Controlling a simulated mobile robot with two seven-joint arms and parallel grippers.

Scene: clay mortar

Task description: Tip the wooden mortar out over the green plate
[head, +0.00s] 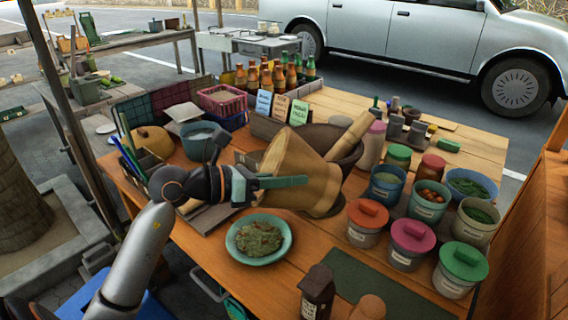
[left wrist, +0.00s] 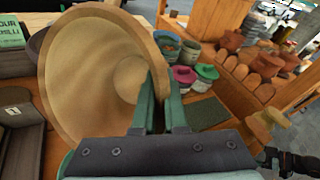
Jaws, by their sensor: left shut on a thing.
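The wooden mortar (head: 318,180) is tilted over on its side, its wide mouth toward the upper left in the head view. My left gripper (head: 283,182) is shut on its wall near the rim. In the left wrist view the green fingers (left wrist: 161,105) pinch the rim of the mortar (left wrist: 90,75); its pale inside looks empty. The green plate (head: 258,262) lies on the table below and left of the mortar, holding a heap of greenish-brown food (head: 257,238).
A dark bowl (head: 350,163) with a pestle (head: 350,135) stands behind the mortar. Several lidded tubs, including one with a red lid (head: 368,213), stand to the right. A grey-blue bowl (head: 197,147) is behind left.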

